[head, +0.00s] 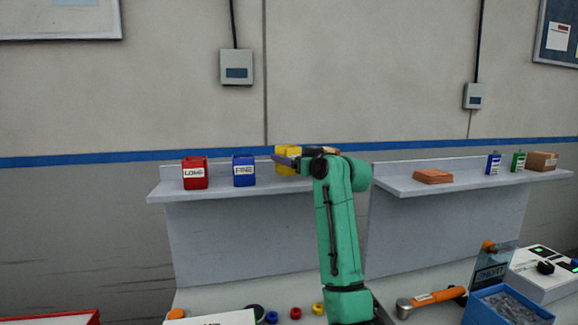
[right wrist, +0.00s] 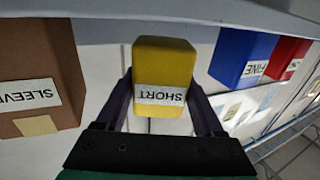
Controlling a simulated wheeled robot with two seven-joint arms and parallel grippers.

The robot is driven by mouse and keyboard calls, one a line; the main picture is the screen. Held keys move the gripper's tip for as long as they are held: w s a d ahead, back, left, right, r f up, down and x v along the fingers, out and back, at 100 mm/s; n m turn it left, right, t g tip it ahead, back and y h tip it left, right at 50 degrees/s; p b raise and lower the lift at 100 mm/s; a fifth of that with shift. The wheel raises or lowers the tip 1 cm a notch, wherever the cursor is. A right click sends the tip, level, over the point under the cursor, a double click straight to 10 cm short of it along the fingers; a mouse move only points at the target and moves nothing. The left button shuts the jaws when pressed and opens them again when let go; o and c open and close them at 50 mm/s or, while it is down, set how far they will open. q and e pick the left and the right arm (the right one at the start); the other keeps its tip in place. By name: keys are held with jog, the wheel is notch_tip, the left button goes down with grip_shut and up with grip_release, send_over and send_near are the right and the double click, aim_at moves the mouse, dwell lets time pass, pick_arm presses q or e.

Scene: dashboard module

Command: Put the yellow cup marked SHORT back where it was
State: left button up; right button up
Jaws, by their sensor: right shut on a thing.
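The yellow cup (head: 284,151) is at the right part of the left wall shelf (head: 165,192), partly hidden by my right gripper (head: 287,160). In the right wrist view the cup (right wrist: 165,65) shows its SHORT label upside down. My right gripper (right wrist: 164,105) has one finger on each side of the cup and is shut on it. I cannot tell whether the cup's base touches the shelf. My left gripper is not in view.
A red LONG cup (head: 195,181) and a blue FINE cup (head: 243,178) stand to the left on the shelf. A brown SLEEVE box (right wrist: 62,50) is on the cup's other side. The right shelf (head: 400,188) holds an orange stack (head: 433,177) and small boxes.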

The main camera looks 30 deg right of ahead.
jog(key=shift+w+f, duration=0.1)
jog(key=shift+f, duration=0.9)
jog(key=o, duration=1.5)
jog(key=shift+s, duration=0.25)
jog(key=s+b, duration=0.1)
jog(key=s, duration=0.2)
jog(key=s+d+b, duration=0.1)
jog(key=s+b, duration=0.1)
jog(key=s, duration=0.2)
jog(key=s+b, duration=0.2)
jog(key=s, duration=0.2)
jog(key=shift+s+d+r, duration=0.1)
jog(key=shift+s+d, duration=0.15)
jog(key=shift+d, duration=0.1)
